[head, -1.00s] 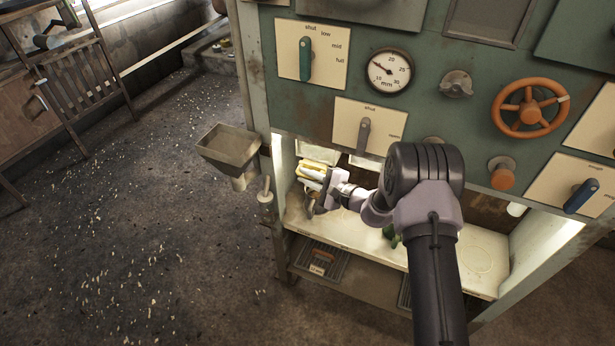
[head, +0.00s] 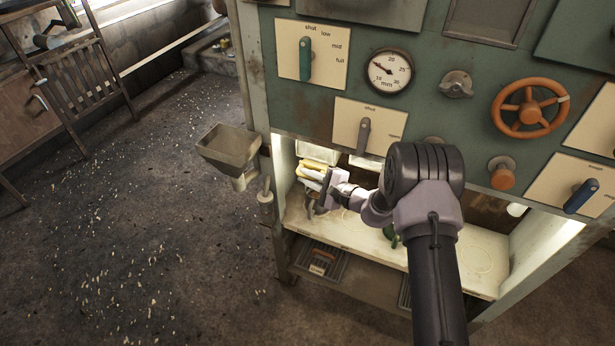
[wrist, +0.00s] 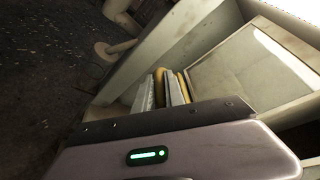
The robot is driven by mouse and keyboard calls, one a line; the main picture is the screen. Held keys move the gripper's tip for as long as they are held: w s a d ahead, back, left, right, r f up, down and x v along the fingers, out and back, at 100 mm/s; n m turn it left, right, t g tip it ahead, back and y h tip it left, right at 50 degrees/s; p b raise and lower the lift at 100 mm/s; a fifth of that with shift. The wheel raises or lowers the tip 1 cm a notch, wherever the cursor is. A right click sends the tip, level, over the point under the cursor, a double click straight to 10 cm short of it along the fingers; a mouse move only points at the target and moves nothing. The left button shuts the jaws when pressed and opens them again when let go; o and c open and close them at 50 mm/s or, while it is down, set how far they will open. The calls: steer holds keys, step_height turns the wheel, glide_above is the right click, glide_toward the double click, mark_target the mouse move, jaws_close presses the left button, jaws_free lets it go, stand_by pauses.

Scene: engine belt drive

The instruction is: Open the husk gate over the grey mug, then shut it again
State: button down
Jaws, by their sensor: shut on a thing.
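My gripper (head: 314,178) reaches into the lit bay below the green panel, at its left end. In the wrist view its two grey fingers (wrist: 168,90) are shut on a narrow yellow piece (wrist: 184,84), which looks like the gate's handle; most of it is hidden. A pale, boxy housing (wrist: 262,68) is beside the fingers. In the head view a pale yellowish chute front (head: 318,153) shows just above the gripper. A grey rounded form (head: 311,208) below the gripper may be the grey mug; it is mostly covered.
The panel above carries a grey lever (head: 364,136) pointing at "shut", a gauge (head: 389,71) and an orange handwheel (head: 530,106). A grey hopper (head: 229,148) juts out left of the bay. A green object (head: 391,234) stands on the pale shelf (head: 345,236), partly behind my arm.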

steer(key=shift+s+a, duration=0.25)
steer(key=shift+s, duration=0.4)
steer(key=c, duration=1.4)
jaws_free()
steer(key=p+v, duration=0.4)
steer(key=v, duration=1.3)
steer(key=shift+d+p, duration=0.15)
steer(key=shift+p, duration=0.2)
steer(key=shift+s+r, duration=0.1)
